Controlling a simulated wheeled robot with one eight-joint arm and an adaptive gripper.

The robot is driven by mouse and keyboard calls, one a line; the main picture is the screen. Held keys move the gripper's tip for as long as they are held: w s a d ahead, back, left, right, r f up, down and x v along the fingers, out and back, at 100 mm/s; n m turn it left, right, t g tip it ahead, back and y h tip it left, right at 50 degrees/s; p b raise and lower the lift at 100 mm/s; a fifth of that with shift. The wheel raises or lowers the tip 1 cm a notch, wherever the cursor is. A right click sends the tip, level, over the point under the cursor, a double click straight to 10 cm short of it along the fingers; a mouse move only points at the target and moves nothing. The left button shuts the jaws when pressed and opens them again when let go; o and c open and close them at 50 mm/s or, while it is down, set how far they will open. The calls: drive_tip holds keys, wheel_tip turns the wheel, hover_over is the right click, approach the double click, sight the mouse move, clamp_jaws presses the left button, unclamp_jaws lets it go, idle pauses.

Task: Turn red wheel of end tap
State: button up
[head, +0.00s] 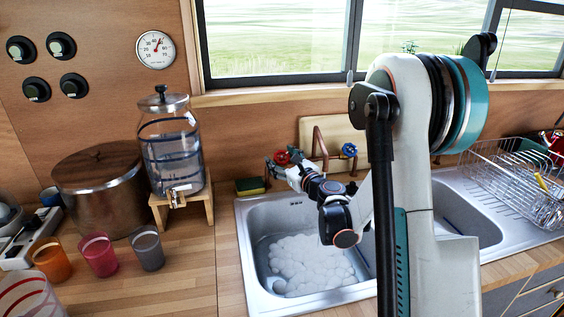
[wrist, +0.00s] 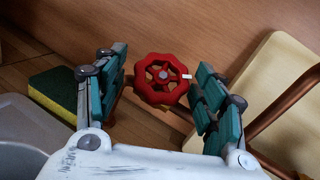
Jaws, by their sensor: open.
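The red wheel (wrist: 161,80) of the tap is in the middle of the wrist view, with its spoked face toward the camera. My gripper (wrist: 158,93) is open, with one teal-padded finger on each side of the wheel. Gaps show between the wheel and both fingers; whether either touches it I cannot tell. In the head view the red wheel (head: 281,157) shows behind the sink at the left end of the copper tap pipe (head: 319,150), and my gripper (head: 283,170) is right at it. A blue wheel (head: 349,150) sits at the right end.
A green and yellow sponge (wrist: 60,92) lies left of the gripper. A cream board (wrist: 280,95) leans on the wall behind the copper pipe. The sink (head: 262,215) holds suds. A glass dispenser (head: 172,150) on a wooden stand is to the left, and a wire dish rack (head: 515,175) to the right.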

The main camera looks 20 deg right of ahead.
drive_tip(key=c, duration=1)
drive_tip(key=shift+c, duration=0.2)
drive_tip(key=shift+n+y, duration=0.3)
drive_tip(key=shift+n, duration=0.2)
drive_tip(key=shift+d+r+n+g+y+p, duration=0.15)
drive_tip(key=shift+n+g+y+p, duration=0.25)
drive_tip(key=shift+n+y, duration=0.3)
drive_tip(key=n+g+y+p, duration=0.1)
drive_tip(key=n+g+y, duration=0.1)
drive_tip(key=n+y, duration=0.1)
drive_tip(key=shift+w+n, duration=0.1)
drive_tip(key=shift+n, duration=0.5)
drive_tip(key=shift+n+g+y+p, duration=1.3)
drive_tip(key=shift+n+g, duration=0.5)
drive_tip(key=shift+n, duration=0.5)
